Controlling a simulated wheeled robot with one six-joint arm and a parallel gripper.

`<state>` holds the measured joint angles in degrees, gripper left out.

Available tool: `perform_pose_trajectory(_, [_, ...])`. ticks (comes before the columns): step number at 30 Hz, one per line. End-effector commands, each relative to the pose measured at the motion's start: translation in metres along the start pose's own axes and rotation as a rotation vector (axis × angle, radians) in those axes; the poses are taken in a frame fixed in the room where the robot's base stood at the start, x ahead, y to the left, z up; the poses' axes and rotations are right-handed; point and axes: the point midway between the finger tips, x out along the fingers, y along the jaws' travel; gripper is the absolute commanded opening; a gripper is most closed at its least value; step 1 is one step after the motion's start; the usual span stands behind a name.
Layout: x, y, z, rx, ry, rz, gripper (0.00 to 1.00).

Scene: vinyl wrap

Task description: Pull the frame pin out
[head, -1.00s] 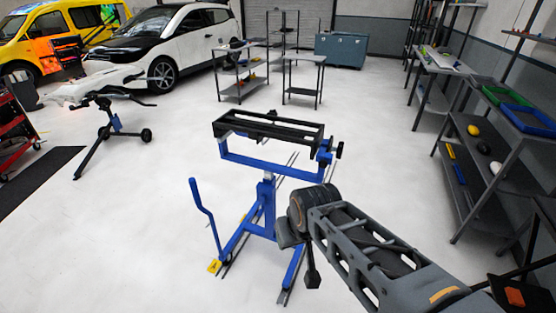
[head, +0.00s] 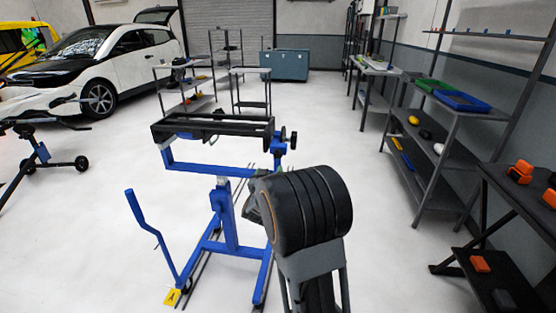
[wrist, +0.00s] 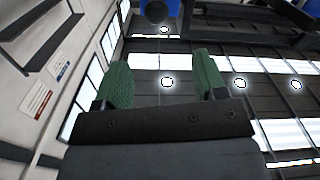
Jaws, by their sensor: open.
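The blue stand (head: 225,215) carries a black rectangular frame (head: 213,128). Dark round knobs (head: 293,140) stick out at the frame's right end; I cannot tell which one is the frame pin. My gripper (wrist: 160,78) shows in the wrist view with two green fingers apart and nothing between them. A dark round knob (wrist: 156,11) with blue parts beside it is at the top of the wrist view, beyond the fingertips and apart from them. In the head view my wrist hides most of the gripper, below and in front of the frame's right end.
Shelves (head: 430,135) with bins line the right side, and a dark table (head: 510,200) with orange items is nearer. The stand's blue lever (head: 150,230) rises at its left. Open floor lies between stand and shelves.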

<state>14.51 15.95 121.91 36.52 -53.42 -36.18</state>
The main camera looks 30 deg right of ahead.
Motion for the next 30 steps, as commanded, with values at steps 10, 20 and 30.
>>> perform_pose_trajectory(10, [0.059, 0.005, 0.002, -0.005, 0.006, 0.018, 0.65])
perform_pose_trajectory(20, [0.114, 0.005, 0.001, -0.003, 0.007, 0.016, 0.65])
perform_pose_trajectory(30, [0.135, 0.005, 0.001, -0.004, 0.006, 0.014, 0.65])
